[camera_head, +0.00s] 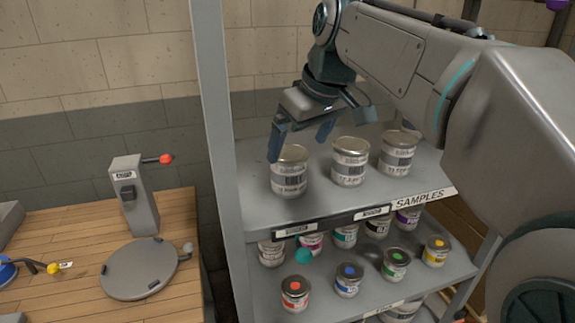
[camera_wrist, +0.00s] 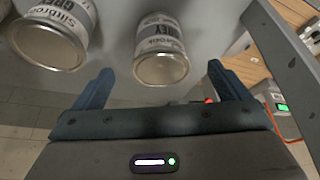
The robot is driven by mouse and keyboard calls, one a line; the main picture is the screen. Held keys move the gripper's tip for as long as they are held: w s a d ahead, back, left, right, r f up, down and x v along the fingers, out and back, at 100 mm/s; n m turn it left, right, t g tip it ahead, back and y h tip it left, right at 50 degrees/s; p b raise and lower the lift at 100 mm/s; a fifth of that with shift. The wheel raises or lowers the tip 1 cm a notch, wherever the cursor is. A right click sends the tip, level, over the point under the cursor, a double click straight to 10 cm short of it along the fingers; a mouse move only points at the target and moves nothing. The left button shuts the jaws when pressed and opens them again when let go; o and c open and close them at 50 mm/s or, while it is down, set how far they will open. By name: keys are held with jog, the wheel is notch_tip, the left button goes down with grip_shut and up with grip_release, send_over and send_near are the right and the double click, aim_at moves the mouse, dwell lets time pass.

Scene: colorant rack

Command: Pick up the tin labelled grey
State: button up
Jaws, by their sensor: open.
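A metal tin with a white label (camera_head: 289,175) stands at the left end of the top shelf. It shows in the wrist view (camera_wrist: 161,48), with partly readable lettering that looks like GREY. My gripper (camera_head: 297,148) is open and empty, just above and behind this tin. In the wrist view the gripper (camera_wrist: 160,78) has its fingers apart, with the tin ahead, roughly centred between them and not gripped. A second similar tin (camera_head: 350,165) stands to its right; in the wrist view this tin (camera_wrist: 55,38) also seems to read GREY.
A third similar tin (camera_head: 397,156) stands further right on the top shelf (camera_head: 330,205), partly near my arm. A grey post (camera_head: 215,120) rises at the shelf's left. Small colorant tins (camera_head: 295,290) fill the lower shelf. A wooden bench (camera_head: 75,240) holds a scale-like device (camera_head: 140,268).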

aim_at(292, 154)
jog(key=x, duration=0.5)
jog(key=shift+w+a, duration=0.3)
jog(key=shift+w, duration=0.05)
jog(key=c, duration=1.2)
